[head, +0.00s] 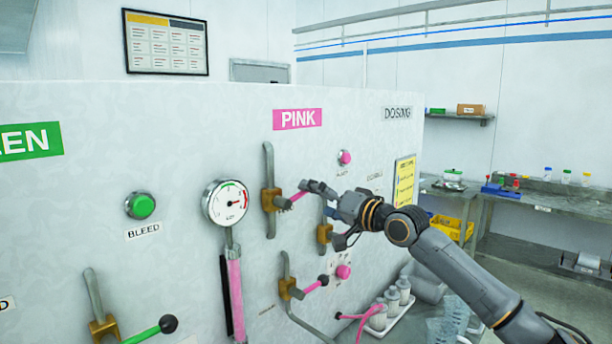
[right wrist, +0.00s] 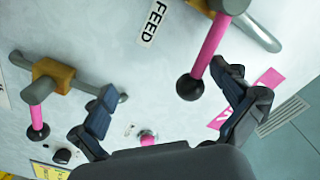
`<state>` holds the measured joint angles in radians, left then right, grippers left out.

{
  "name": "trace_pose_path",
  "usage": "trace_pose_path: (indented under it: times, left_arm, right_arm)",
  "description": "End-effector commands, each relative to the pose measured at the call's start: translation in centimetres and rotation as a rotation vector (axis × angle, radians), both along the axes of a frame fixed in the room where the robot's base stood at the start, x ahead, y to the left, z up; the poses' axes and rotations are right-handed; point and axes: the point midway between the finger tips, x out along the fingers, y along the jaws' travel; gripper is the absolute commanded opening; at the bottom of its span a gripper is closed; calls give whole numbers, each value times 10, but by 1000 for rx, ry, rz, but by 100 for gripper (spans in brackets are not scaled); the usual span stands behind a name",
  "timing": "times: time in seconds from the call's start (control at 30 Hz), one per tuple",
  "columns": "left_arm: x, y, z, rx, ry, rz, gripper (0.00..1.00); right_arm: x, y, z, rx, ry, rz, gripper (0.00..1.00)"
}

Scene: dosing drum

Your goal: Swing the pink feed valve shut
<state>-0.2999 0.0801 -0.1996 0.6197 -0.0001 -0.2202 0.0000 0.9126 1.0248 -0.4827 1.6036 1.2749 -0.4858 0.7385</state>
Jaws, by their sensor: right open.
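The pink feed valve has a brass body (head: 273,199) on the white panel under the PINK sign, with a grey pipe running through it. Its pink lever (head: 297,196) points out to the right and slightly up; its tip is hidden by my right gripper (head: 320,203). In the right wrist view the lever (right wrist: 211,45) ends in a black knob (right wrist: 190,87) beside the FEED label (right wrist: 152,23). My right gripper (right wrist: 165,82) is open, and the knob shows between its spread fingers, nearer one finger. I cannot tell whether they touch. My left gripper is not in view.
A second brass valve (head: 324,234) sits just below right, partly behind my gripper; another pink-handled valve (head: 290,288) is lower. A pressure gauge (head: 226,203) is to the left. White bottles (head: 391,297) stand on a tray below. Shelves and benches are at right.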

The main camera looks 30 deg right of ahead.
Motion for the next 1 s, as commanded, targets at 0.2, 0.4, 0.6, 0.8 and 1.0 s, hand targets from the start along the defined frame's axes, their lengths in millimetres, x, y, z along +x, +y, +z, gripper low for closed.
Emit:
trace_pose_path:
  times: [0.2,0.4,0.6,0.8,1.0]
  left_arm:
    - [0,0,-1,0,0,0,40]
    - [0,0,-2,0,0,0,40]
    - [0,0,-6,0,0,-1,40]
    - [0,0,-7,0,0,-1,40]
    - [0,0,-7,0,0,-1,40]
  right_arm:
    - [0,1,-5,-2,5,2,100]
    - [0,1,-6,-1,4,1,100]
    - [1,-1,-13,-2,5,1,100]
    - [1,-2,-18,-3,6,1,100]
    - [1,-2,-19,-5,10,1,100]
